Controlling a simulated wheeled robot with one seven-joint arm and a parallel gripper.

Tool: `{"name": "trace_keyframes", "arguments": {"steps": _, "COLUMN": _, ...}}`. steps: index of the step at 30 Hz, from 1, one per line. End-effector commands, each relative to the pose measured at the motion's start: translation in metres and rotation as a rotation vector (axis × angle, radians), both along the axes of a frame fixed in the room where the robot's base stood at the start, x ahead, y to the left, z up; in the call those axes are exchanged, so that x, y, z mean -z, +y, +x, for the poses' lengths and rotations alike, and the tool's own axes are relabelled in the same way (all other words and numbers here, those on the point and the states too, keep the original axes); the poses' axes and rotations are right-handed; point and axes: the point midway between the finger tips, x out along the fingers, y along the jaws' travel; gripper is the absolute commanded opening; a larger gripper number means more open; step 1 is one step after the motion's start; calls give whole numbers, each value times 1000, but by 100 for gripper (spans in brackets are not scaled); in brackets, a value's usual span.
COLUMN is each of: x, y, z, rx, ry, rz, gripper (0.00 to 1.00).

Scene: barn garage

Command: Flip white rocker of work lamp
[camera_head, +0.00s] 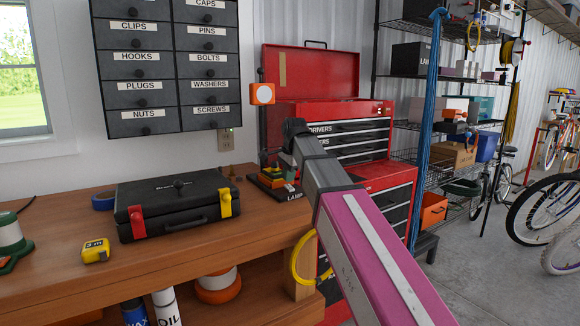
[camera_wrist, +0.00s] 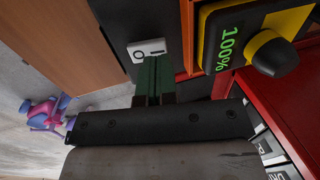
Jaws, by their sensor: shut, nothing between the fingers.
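The work lamp (camera_head: 263,94) stands at the right end of the wooden bench, with an orange and white head on a dark post. Its dark base (camera_head: 292,195) carries a "LAMP" label and is partly hidden by my arm. In the wrist view the white rocker (camera_wrist: 150,50), marked with a circle and a dash, sits on a dark surface. My gripper (camera_wrist: 153,62) is shut and empty, its green fingers at the rocker's near edge. I cannot tell whether they touch it.
A yellow-framed display reading "100%" (camera_wrist: 228,48) and a black knob (camera_wrist: 273,53) lie close right of the fingers. A black case (camera_head: 175,205) and a yellow tape measure (camera_head: 95,250) are on the bench. A red tool chest (camera_head: 385,178) stands behind the lamp.

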Motion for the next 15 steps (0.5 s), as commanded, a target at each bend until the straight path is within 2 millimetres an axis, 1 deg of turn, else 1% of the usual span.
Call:
{"name": "trace_keyframes", "arguments": {"steps": 1, "x": 6, "y": 1, "z": 1, "rx": 0, "ry": 1, "rz": -1, "gripper": 0}}
{"name": "trace_keyframes", "arguments": {"steps": 6, "x": 14, "y": 2, "z": 3, "rx": 0, "ry": -1, "rz": 1, "gripper": 0}}
{"name": "trace_keyframes", "arguments": {"steps": 15, "x": 16, "y": 2, "z": 3, "rx": 0, "ry": -1, "rz": 1, "gripper": 0}}
